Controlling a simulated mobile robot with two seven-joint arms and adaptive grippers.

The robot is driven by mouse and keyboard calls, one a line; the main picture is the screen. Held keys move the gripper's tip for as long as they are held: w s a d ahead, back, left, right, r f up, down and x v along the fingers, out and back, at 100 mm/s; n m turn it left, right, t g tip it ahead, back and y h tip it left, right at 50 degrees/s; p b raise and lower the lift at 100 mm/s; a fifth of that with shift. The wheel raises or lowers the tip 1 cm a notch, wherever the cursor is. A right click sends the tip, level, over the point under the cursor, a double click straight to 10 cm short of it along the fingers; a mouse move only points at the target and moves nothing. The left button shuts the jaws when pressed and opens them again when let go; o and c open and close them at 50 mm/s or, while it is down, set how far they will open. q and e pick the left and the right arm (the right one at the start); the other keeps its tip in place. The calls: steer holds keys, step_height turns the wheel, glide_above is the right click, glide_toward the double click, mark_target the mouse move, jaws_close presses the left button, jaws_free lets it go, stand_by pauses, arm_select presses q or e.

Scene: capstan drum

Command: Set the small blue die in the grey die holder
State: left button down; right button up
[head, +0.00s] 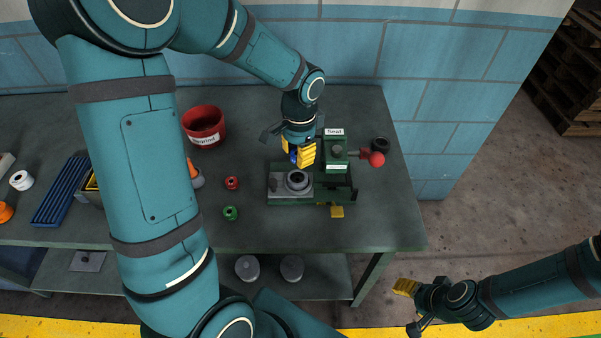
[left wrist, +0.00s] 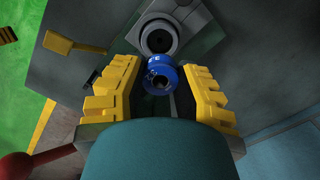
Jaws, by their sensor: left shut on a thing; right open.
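My left gripper (head: 299,152) is shut on the small blue die (left wrist: 161,77), a blue ring-like piece with a hole, held between its yellow fingers. In the head view the die is mostly hidden by the fingers. The grey die holder (head: 297,181) is a round grey seat with a dark hole on a grey block of the green press. It also shows in the left wrist view (left wrist: 157,36), just beyond the die. The die looks apart from the holder, above and behind it. My right gripper (head: 408,307) is open and empty, off the table's front right.
The green press (head: 334,153) carries a "Seat" label and a red-knobbed lever (head: 376,159). A red die (head: 232,183) and a green die (head: 230,213) lie left of it. A red bin (head: 204,125) stands farther back. The table's front right is clear.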

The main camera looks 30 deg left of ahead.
mark_target(298, 179)
arm_select(q)
step_height(298, 179, down, 7)
steer(key=shift+r+b, duration=0.2)
steer(key=shift+b, duration=0.3)
steer(key=shift+f+b, duration=0.45)
steer(key=shift+f, duration=0.1)
steer(key=c, duration=0.9)
jaws_free()
steer(key=shift+o, duration=0.6)
